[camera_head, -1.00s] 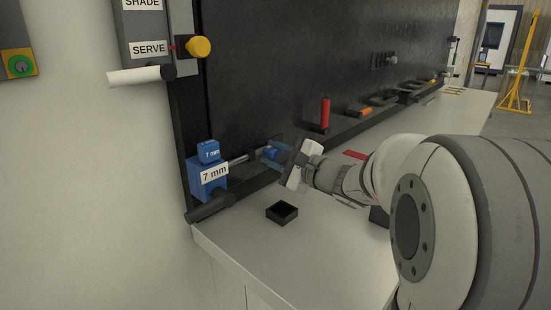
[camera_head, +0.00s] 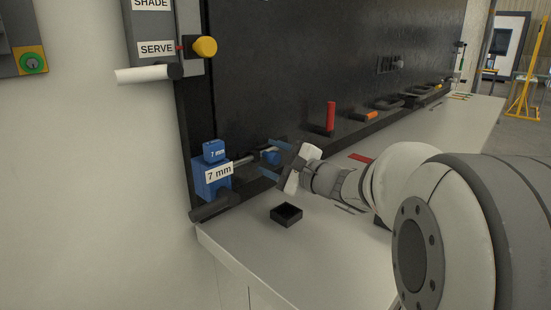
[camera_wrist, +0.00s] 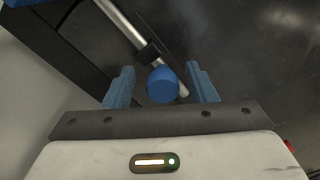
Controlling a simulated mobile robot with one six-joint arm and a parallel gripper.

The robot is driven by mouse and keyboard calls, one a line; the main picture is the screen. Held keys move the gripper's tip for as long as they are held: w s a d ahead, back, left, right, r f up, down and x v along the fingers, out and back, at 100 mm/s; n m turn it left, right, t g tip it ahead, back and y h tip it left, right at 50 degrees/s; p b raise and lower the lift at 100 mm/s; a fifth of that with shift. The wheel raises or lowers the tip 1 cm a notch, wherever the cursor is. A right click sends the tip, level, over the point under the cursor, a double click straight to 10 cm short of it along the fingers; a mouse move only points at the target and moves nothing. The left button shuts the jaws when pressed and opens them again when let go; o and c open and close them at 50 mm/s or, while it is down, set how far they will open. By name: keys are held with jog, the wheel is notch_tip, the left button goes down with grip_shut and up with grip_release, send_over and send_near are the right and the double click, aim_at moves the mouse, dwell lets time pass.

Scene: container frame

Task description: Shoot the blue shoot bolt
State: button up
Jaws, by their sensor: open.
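The blue shoot bolt has a blue block (camera_head: 212,177) labelled "7 mm" at the lower left corner of the black panel. A grey metal rod (camera_head: 246,160) runs right from the block, with a blue knob (camera_head: 271,156) near its right end. My gripper (camera_head: 273,160) is open, with its blue fingers reaching left toward the knob. In the wrist view the round blue knob (camera_wrist: 162,86) lies between the two open fingertips (camera_wrist: 161,82), with a gap on each side. The rod (camera_wrist: 125,26) passes diagonally behind the knob.
An open black box (camera_head: 286,214) sits on the pale bench (camera_head: 240,245) below my gripper. A red upright handle (camera_head: 331,116) and an orange piece (camera_head: 364,116) stand farther right along the panel. A white lever (camera_head: 147,75) and a yellow knob (camera_head: 204,47) are at upper left.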

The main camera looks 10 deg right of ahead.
jog(key=b+v, duration=0.1)
jog(key=v, duration=0.7)
jog(key=shift+b, duration=0.35)
jog(key=shift+w+a, duration=0.1)
